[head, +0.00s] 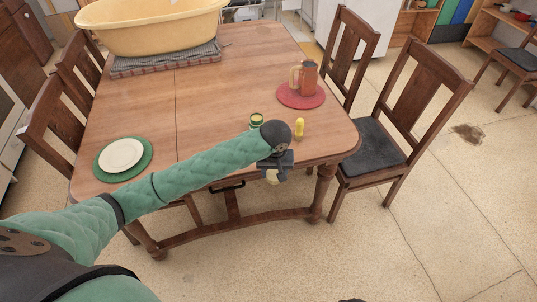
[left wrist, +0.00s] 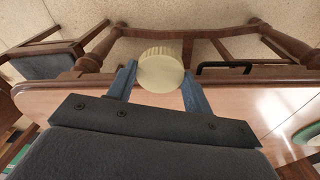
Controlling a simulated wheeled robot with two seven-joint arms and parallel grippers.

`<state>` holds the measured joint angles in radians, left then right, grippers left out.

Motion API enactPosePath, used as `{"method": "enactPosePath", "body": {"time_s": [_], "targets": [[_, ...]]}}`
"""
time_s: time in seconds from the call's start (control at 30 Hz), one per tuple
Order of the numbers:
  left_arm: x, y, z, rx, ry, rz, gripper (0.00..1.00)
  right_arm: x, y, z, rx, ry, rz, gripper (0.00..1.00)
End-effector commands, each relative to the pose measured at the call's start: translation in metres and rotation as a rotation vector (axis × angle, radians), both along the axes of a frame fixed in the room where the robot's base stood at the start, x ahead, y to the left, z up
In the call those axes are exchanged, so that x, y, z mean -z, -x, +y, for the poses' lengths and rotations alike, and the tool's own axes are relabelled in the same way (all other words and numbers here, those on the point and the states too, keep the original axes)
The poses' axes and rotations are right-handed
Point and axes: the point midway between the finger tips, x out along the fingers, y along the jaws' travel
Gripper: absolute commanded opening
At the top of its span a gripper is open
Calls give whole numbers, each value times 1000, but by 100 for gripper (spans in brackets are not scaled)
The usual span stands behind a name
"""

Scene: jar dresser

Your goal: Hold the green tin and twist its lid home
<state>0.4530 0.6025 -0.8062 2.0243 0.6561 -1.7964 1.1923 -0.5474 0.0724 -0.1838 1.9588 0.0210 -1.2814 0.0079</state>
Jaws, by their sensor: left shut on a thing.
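My left gripper (head: 273,172) is shut on a cream round lid (head: 272,178), past the table's near edge and above the floor. In the left wrist view the ribbed lid (left wrist: 161,70) sits between the two blue fingers of the left gripper (left wrist: 160,82). The small green tin (head: 256,121) stands on the table, just behind my left wrist and apart from the lid. My arm hides its lower part.
A small yellow object (head: 299,128) stands right of the tin. A mug (head: 309,79) stands on a red mat (head: 300,97). A cream plate (head: 121,155) lies on a green mat at left. A yellow tub (head: 150,30) stands at the back. Chairs surround the table (head: 215,95).

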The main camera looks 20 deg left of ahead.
Motion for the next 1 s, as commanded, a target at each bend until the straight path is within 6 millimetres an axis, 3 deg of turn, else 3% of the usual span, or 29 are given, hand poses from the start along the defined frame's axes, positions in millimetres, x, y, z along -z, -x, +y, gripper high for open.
{"method": "enactPosePath", "body": {"time_s": [0.2, 0.4, 0.77, 0.87, 1.0], "targets": [[44, 27, 19, 160, -1, 4, 29, -2, -1, 0, 0, -1, -3, 48], [66, 41, 48, 249, -4, -3, 29, -3, -2, 0, 0, -1, -6, 48], [71, 44, 56, 273, -4, -5, 29, -2, -1, 1, 0, -1, -4, 48], [71, 44, 56, 273, -4, -5, 29, -1, -2, 0, -1, 1, -3, 36], [67, 44, 55, 272, -4, -5, 29, 1, -2, 0, -1, 1, -2, 36]]}}
